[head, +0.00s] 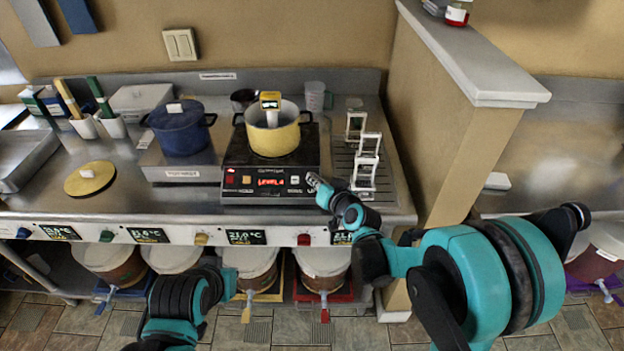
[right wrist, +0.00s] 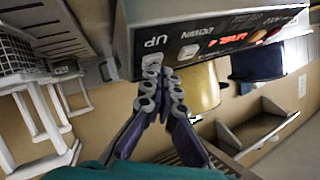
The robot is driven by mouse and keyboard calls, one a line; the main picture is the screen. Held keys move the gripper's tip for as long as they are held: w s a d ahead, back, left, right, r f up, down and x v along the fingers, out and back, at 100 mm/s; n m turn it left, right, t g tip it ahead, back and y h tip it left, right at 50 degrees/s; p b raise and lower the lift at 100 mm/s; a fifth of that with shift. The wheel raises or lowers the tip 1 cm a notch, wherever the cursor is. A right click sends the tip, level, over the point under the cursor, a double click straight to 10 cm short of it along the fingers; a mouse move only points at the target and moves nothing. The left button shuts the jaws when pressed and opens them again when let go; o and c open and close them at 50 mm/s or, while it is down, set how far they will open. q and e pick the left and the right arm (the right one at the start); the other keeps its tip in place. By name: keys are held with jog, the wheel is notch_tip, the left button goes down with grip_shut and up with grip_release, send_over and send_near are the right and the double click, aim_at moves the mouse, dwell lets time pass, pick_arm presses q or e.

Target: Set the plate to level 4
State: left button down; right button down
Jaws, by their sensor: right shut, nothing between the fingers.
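The black hot plate (head: 236,153) stands on the steel counter, with a yellow pot on it. Its red display (head: 271,182) appears to read LEVEL 4. In the right wrist view the panel shows upside down, with a white button marked UP (right wrist: 151,61) and another white button (right wrist: 188,52) beside it. My right gripper (head: 312,180) is shut and empty, in front of the panel's right end. In the right wrist view its fingertips (right wrist: 162,82) are close to the UP button; I cannot tell whether they touch it. My left arm shows at the lower left, its fingers not visible.
A yellow pot (head: 273,136) holds a yellow device with a small screen. A blue pot (head: 180,129) stands to the left. White frames (head: 364,165) stand on the rack at right, near my right gripper. A wall (head: 440,130) bounds the counter's right side.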

jog(key=shift+s+r, duration=0.35)
jog(key=shift+r, duration=0.25)
jog(key=shift+p, duration=0.3)
jog(key=s+r+p, duration=0.1)
jog(key=r, duration=0.1)
jog(key=s+r+p, duration=0.1)
jog(key=r+p, duration=0.1)
jog(key=shift+s+r, duration=0.15)
jog(key=shift+s, duration=0.05)
jog(key=s+d+g+h, duration=0.3)
jog(key=s+d, duration=0.5)
jog(key=s, duration=0.5)
jog(key=s+d+g+h, duration=0.2)
jog(key=s+d+h, duration=0.1)
jog(key=s+d, duration=0.6)
jog(key=s, duration=0.4)
jog(key=shift+s+d+f+g, duration=0.2)
jog(key=shift+s+f+g, duration=0.05)
jog(key=shift+s+g, duration=0.15)
